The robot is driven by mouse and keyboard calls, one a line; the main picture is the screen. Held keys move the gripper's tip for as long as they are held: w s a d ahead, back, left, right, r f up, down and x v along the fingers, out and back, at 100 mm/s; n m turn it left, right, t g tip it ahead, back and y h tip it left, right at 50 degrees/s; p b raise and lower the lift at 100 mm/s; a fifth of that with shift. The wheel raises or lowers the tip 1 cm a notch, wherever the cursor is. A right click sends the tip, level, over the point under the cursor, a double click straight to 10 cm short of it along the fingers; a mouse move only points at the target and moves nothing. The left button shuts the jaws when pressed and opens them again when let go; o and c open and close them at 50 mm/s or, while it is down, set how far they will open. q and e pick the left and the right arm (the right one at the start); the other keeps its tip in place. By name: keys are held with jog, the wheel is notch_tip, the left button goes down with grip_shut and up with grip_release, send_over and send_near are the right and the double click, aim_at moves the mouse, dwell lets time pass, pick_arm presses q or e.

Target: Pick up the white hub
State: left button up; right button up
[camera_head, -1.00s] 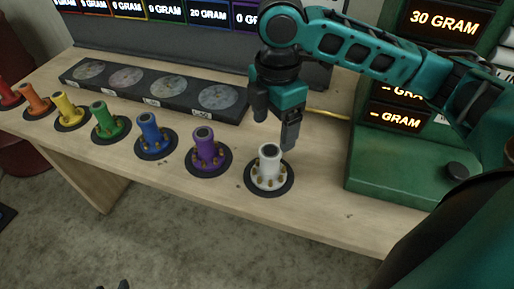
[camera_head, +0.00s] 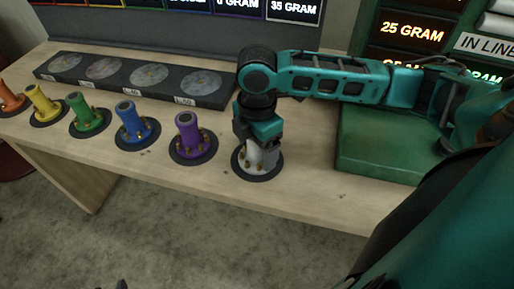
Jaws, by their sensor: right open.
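The white hub (camera_head: 254,162) stands upright on a round black base (camera_head: 247,176) on the wooden table, to the right of the purple hub. My right gripper (camera_head: 263,145) is lowered over the white hub, with its fingers down around the hub's upper part. It is open. The gripper hides the hub's top, and I cannot tell whether a finger touches it. My left gripper is not in view.
The purple hub (camera_head: 189,133), blue hub (camera_head: 130,121), green hub (camera_head: 83,110), yellow hub (camera_head: 44,101) and an orange hub (camera_head: 10,100) stand in a row to the left. A black tray (camera_head: 140,97) with several discs lies behind. A green scale (camera_head: 378,157) stands to the right.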

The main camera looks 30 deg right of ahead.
jog(key=shift+f, duration=0.15)
grip_shut()
dwell(0.7)
